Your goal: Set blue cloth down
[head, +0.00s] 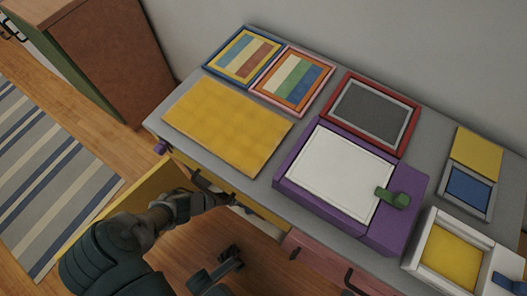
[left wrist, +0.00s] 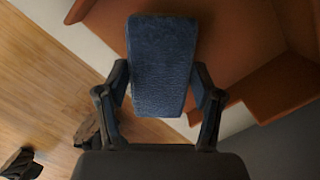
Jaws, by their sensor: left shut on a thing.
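The blue cloth (left wrist: 162,65) shows in the left wrist view as a dark blue, textured, block-like piece between my two fingers. My left gripper (left wrist: 160,88) is shut on it, with a finger on each side. In the head view my left arm comes in from the lower left. Its gripper (head: 212,199) is at the front edge of the grey desk (head: 262,190), by the yellow drawer front (head: 150,198). I cannot make out the held cloth in the head view.
On the desk are a yellow mat (head: 228,125), striped panels (head: 242,54), a red-framed grey panel (head: 370,108), a purple board (head: 410,225) with a green knob (head: 392,198), and a white tray (head: 418,262). A brown cabinet (head: 110,55) stands left. A striped rug (head: 45,165) covers floor.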

